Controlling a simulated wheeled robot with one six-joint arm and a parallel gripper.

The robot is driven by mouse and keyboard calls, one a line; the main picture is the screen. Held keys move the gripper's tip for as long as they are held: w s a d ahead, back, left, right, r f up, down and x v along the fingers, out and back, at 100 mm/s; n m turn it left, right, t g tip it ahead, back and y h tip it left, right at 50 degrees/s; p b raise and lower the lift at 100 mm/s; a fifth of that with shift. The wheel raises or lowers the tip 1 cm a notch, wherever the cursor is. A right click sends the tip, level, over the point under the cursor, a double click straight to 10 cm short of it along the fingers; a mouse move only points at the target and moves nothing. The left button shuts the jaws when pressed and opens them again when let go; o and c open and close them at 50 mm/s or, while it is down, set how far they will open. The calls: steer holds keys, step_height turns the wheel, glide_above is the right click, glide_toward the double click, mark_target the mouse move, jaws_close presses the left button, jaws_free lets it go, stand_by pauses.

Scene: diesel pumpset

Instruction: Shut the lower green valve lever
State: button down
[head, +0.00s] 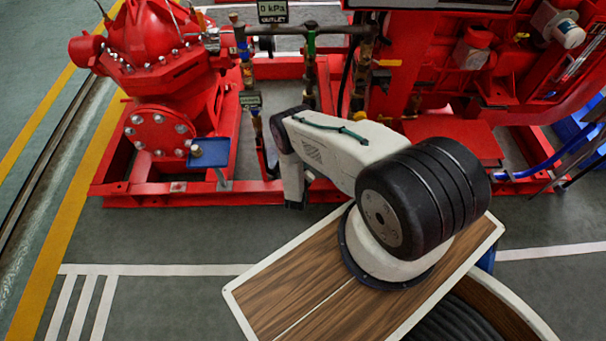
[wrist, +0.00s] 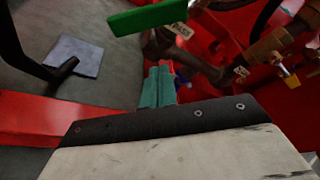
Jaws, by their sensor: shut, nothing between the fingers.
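A flat green lever (wrist: 148,17) shows at the top of the wrist view, lying nearly level beside a small white tag on a dark pipe. I cannot tell from this view alone whether it is the lower one. My gripper (wrist: 159,86) has its two teal fingers together, shut and empty, below the lever in the picture and apart from it. In the head view a green handle (head: 311,43) stands upright on the middle pipe. The lower part of the pipework there is partly hidden by my arm, and my fingers do not show clearly.
Red frame rails (head: 250,193) run along the pumpset's base. A red pump (head: 150,60) stands at left, with a blue plate (head: 209,152) beside it. In the wrist view, brass fittings (wrist: 285,68) and red metal crowd the right. Open floor lies in front at left.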

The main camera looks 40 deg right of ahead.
steer(key=w+r, duration=0.1)
steer(key=w+a+r, duration=0.1)
steer(key=shift+w+a+r, duration=0.15)
steer(key=shift+w+r, duration=0.1)
steer(key=shift+w, duration=0.05)
stand_by(0.5)
